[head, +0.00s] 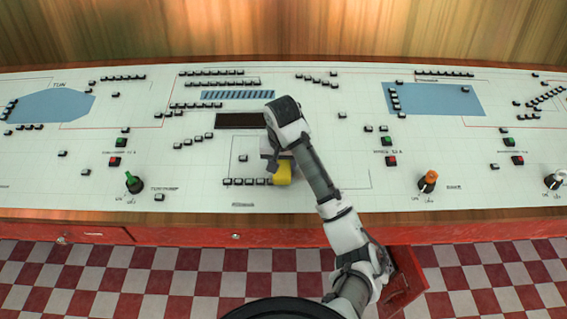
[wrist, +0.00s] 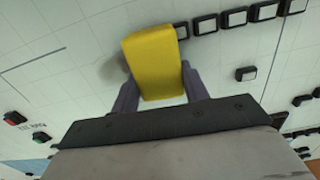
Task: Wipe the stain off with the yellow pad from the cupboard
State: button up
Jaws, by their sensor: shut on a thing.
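The yellow pad (head: 283,173) is at the end of my arm, low over the front middle of the white panel. In the wrist view the yellow pad (wrist: 153,60) sits between the two purple fingers of my gripper (wrist: 159,88), which is shut on it. My gripper (head: 277,160) is partly hidden by the wrist in the head view. A soft grey smudge (wrist: 113,70) shows on the panel just left of the pad; I cannot tell whether it is the stain or a shadow. Whether the pad touches the panel is unclear. An open red cupboard door (head: 408,278) shows below the panel at the right.
The white panel (head: 350,205) carries many small black buttons. A row of them (wrist: 235,18) is close to the pad. A green knob (head: 133,182) stands at left and an orange knob (head: 429,178) at right. The tiled floor lies in front.

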aim_at(283, 163)
jog(key=shift+s+d+r+p, duration=0.15)
jog(key=shift+r+p, duration=0.25)
jog(key=shift+r, duration=0.8)
jog(key=shift+s+r, duration=0.2)
jog(key=shift+r, duration=0.45)
jog(key=shift+s+r, duration=0.2)
jog(key=shift+r, duration=0.4)
jog(key=shift+s+r, duration=0.15)
jog(key=shift+r, duration=0.6)
jog(key=shift+s+r, duration=0.1)
jog(key=shift+r, duration=0.65)
